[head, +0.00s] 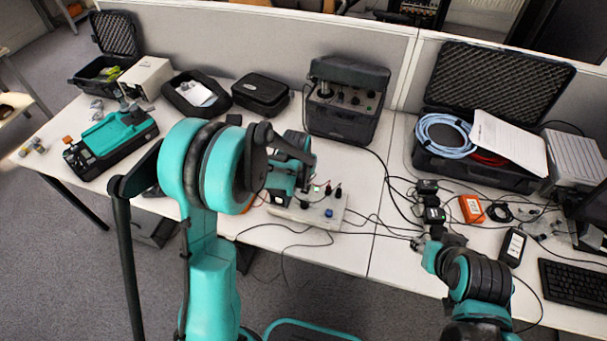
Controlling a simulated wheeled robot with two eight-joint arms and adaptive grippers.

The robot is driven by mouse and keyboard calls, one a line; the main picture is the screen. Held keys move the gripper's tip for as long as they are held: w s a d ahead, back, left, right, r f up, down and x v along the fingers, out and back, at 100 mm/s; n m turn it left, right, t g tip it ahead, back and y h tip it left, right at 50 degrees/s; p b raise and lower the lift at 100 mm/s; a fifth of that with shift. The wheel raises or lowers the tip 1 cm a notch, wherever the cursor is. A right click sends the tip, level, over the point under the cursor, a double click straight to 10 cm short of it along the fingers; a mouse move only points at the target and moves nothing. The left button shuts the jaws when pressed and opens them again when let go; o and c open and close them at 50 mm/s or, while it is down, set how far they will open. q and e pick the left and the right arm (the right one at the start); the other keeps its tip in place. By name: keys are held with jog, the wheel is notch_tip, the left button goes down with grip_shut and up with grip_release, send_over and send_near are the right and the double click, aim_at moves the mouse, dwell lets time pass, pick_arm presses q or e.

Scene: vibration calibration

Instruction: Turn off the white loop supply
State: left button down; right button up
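The white loop supply (325,214) looks to be the low white box near the table's front edge, left of the table seam. A green light (317,188), dark plugs or knobs and a blue knob or button (328,213) show on it. My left gripper (303,165) is at the box's back left, and the teal arm hides part of that area. I cannot tell whether it touches the box or whether its fingers are open. My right gripper (428,240) is low over the right table, beside cables and small dark modules. Its fingers are too small to read.
A dark instrument case (347,107) stands behind the white box. Cables run across the table to several dark modules (432,213). An orange device (471,209), a handheld meter (512,247) and a keyboard (575,283) lie at right. An open foam-lined case (455,169) stands behind them.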

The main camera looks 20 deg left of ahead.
aim_at(306, 185)
pick_arm(q)
jog(key=shift+s+b+x, duration=0.2)
jog(key=shift+b+x, duration=0.05)
jog(key=shift+x, duration=0.6)
jog(key=shift+s+b+x, duration=0.15)
jog(key=shift+b+x, duration=0.1)
jog(key=shift+x, duration=0.6)
jog(key=shift+f, duration=0.15)
